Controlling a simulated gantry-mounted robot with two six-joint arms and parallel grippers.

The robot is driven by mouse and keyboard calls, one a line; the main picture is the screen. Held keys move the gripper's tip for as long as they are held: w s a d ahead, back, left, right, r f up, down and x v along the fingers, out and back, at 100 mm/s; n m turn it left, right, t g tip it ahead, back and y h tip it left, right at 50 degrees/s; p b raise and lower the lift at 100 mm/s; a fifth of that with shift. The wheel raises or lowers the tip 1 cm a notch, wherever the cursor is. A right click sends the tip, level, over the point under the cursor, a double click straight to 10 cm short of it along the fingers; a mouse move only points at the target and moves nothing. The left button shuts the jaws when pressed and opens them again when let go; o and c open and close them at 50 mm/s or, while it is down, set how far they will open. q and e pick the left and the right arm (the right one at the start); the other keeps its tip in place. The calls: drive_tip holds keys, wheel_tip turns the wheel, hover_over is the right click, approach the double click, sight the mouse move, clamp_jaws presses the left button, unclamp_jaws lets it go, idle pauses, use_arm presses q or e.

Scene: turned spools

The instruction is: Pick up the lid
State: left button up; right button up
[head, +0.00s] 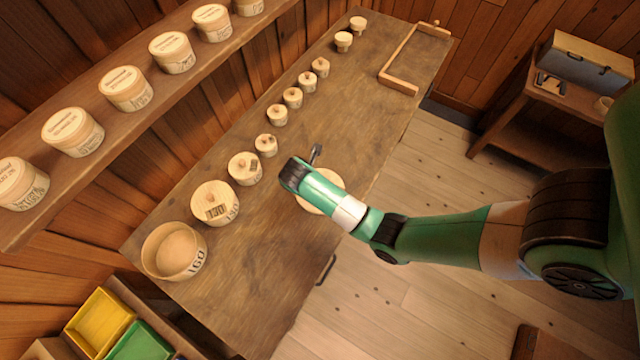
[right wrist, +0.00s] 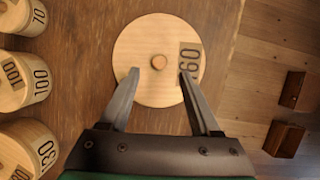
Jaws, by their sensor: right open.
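The lid (head: 308,204) is a round, pale wooden disc lying flat on the workbench, partly hidden by my right arm in the head view. In the right wrist view the lid (right wrist: 150,38) shows whole apart from the parts behind the fingers, with a small round knob (right wrist: 159,62) at its centre and a dark number label at its right side. My right gripper (right wrist: 159,76) is open above the lid, its two fingertips apart on either side of the knob and a little short of it. It holds nothing. My left gripper is not in view.
An open, lidless round box marked 160 (head: 172,250) stands at the bench's near left end. Several lidded round boxes, including a large one (head: 215,203), line the bench's wall side. A wooden frame (head: 398,86) lies at the far end. The bench around the lid is clear.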

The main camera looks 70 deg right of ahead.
drive_tip(key=shift+b+x, duration=0.8)
drive_tip(key=shift+x, duration=1.95)
drive_tip(key=shift+r, duration=0.1)
clamp_jaws()
